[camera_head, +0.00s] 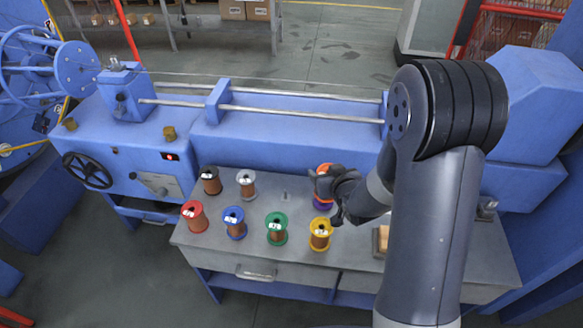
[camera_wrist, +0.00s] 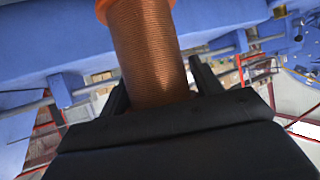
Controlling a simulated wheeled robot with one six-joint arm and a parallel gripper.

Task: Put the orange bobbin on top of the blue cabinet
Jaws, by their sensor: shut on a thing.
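In the head view only the orange rim of the bobbin shows above the dark gripper. In the wrist view, the orange bobbin's copper-wound body (camera_wrist: 147,50) stands between the two black fingers (camera_wrist: 160,90), with part of its orange flange at the top edge. Blue machine housings stand behind the bench, a long one (camera_head: 290,145) and a large box at the right (camera_head: 535,110). I cannot tell which is the blue cabinet.
On the bench (camera_head: 215,245) stand black (camera_head: 210,180), white (camera_head: 246,182), red (camera_head: 194,216), blue (camera_head: 234,222), green (camera_head: 276,228) and yellow (camera_head: 320,233) bobbins. A purple flange (camera_head: 322,204) shows just below my gripper. Metal rods (camera_head: 300,110) run along the machine's top.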

